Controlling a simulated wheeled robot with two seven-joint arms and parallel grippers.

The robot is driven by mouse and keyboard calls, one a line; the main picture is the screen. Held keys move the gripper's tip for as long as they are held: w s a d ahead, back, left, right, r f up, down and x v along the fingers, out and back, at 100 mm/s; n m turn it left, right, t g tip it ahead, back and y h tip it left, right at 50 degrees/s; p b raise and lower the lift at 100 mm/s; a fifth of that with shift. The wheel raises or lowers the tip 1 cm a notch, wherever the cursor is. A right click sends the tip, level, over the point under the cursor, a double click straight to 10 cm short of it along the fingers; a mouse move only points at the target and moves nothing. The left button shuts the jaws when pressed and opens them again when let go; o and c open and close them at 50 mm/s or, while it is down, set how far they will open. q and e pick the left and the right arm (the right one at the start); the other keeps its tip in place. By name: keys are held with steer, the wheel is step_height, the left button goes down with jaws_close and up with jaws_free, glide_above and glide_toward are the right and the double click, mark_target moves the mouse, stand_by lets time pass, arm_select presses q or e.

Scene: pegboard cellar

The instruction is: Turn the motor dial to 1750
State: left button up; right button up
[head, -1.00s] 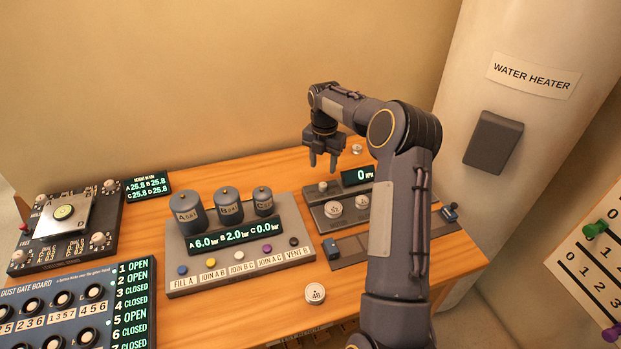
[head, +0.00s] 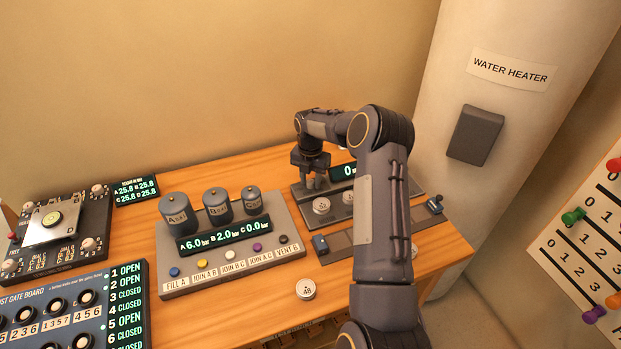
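The motor panel (head: 374,201) is a dark plate at the back right of the bench, with a black display (head: 344,171) showing a green 0; its unit is hidden now by my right arm. Two pale round knobs sit on its front part, one at the left (head: 322,205) and one beside it (head: 347,197). My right gripper (head: 313,180) points down at the left rear of this panel, where a small pale knob stood in view earlier. The fingers are low around or just over that spot, and their grip is too small to tell. My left gripper is not in view.
Left of the panel stands a console (head: 235,262) with three grey cylinders and several coloured buttons. A round white knob (head: 306,289) lies in front. A slider strip (head: 335,246) runs before the motor panel. The water heater (head: 500,100) stands at right.

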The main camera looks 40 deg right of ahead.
jaws_close()
